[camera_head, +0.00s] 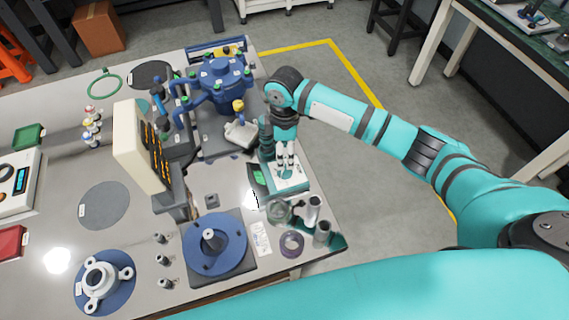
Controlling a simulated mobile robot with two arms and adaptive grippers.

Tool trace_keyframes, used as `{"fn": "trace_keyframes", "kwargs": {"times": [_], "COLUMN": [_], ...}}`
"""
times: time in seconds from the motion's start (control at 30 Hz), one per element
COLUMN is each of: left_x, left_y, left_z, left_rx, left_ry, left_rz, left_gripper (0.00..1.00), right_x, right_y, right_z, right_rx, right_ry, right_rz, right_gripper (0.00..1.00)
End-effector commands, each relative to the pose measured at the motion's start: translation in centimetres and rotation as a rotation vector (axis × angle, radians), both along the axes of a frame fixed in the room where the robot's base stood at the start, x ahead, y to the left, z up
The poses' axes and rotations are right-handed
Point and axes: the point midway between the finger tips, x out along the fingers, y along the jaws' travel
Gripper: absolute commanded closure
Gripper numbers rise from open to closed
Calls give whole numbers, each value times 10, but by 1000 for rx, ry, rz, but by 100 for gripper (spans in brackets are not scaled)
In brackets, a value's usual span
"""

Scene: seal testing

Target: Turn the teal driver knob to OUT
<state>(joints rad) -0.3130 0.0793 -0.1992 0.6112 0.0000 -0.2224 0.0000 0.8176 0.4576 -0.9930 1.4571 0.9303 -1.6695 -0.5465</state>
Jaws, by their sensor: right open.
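A small white unit with teal parts (292,184) stands near the table's right edge. A teal round part, apparently the driver knob (287,174), shows on its top face, partly covered. My right gripper (286,165) points down right over this unit, open, with its fingertips close to the knob. I cannot tell whether they touch it. The knob's setting and any OUT mark are too small to read. My left gripper is not in view.
A blue valve assembly (222,90) stands behind, left of my right arm. A beige display panel (136,157) stands to the left. A teal holder with metal cylinders (322,238) and a blue disc fixture (232,252) are nearer. Open floor lies right of the table.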

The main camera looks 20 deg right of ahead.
Motion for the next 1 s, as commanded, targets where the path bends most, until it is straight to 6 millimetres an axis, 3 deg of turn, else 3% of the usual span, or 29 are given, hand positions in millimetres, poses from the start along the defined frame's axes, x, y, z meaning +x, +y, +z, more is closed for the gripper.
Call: {"fn": "trace_keyframes", "kwargs": {"times": [0.1, 0.2, 0.4, 0.6, 0.77, 1.0], "left_x": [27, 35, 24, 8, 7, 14], "left_y": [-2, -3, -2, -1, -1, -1], "left_z": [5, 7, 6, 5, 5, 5], "left_rx": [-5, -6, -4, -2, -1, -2], "left_ry": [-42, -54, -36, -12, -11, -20], "left_rz": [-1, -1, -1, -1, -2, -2], "left_gripper": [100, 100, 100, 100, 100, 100], "right_x": [-2, -3, -3, -3, -3, -3], "right_y": [0, 0, 1, 1, 1, 1], "right_z": [-25, -43, -64, -69, -69, -68], "right_rx": [-1, -1, -1, 0, 0, 0], "right_ry": [3, 3, 0, -1, -1, -1], "right_rz": [-2, 0, -1, 1, 0, 0], "right_gripper": [41, 41, 41, 41, 41, 73]}}
